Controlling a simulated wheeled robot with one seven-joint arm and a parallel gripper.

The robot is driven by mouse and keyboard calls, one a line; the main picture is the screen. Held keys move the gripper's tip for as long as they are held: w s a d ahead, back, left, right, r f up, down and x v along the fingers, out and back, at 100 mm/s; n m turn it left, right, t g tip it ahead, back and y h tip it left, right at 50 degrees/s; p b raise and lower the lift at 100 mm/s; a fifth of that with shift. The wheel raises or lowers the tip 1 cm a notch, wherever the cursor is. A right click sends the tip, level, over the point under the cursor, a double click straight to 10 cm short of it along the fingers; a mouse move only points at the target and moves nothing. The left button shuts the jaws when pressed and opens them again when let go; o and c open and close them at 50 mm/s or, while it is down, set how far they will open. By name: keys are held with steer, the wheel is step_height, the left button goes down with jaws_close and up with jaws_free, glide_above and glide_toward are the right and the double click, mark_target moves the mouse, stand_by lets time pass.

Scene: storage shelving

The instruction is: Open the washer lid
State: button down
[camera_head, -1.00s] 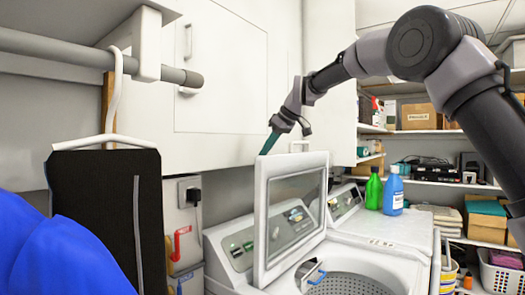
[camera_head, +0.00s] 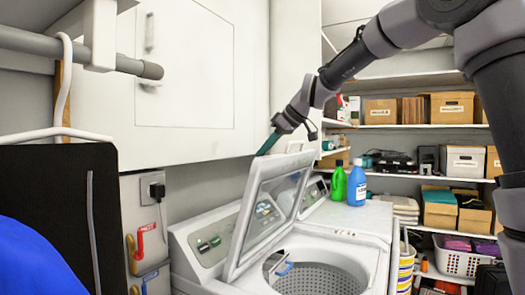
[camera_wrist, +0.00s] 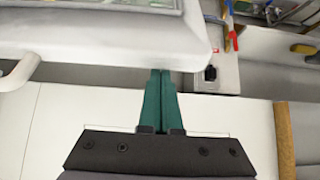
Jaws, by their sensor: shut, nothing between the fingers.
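The washer (camera_head: 205,262) stands at the bottom centre of the head view, with its control panel at the left and its drum opening (camera_head: 318,276) exposed. Its lid (camera_head: 272,206), a white frame with a see-through pane, is raised, its top leaning right over the opening. My gripper (camera_head: 265,150) is shut and empty at the lid's upper left corner. In the wrist view its green fingers (camera_wrist: 160,78) are together, their tips at the lid's white edge (camera_wrist: 120,45); I cannot tell whether they touch it.
A second white machine stands behind, with a green bottle (camera_head: 338,182) and a blue bottle (camera_head: 356,184) on it. A white cabinet (camera_head: 185,75) hangs close above the gripper at left. A clothes rail (camera_head: 60,52) and hanging dark garment (camera_head: 60,190) fill the left foreground.

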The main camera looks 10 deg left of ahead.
steer(key=v, duration=1)
steer(key=s+d+f+m+t+h, duration=0.1)
steer(key=s+d+f+m+h, duration=0.1)
steer(key=s+d+m, duration=0.5)
steer(key=s+d+f+m+t+h, duration=0.15)
steer(key=s+d, duration=0.25)
steer(key=d, duration=0.7)
steer(key=s+d+f+m+t+h, duration=0.1)
steer(key=s+d+f+m+h, duration=0.1)
steer(key=s+d+f+m, duration=0.6)
steer(key=s+d+m, duration=0.1)
steer(key=s+d, duration=0.1)
steer(key=s, duration=0.1)
steer(key=shift+f+h, duration=0.35)
steer(key=shift+t, duration=0.25)
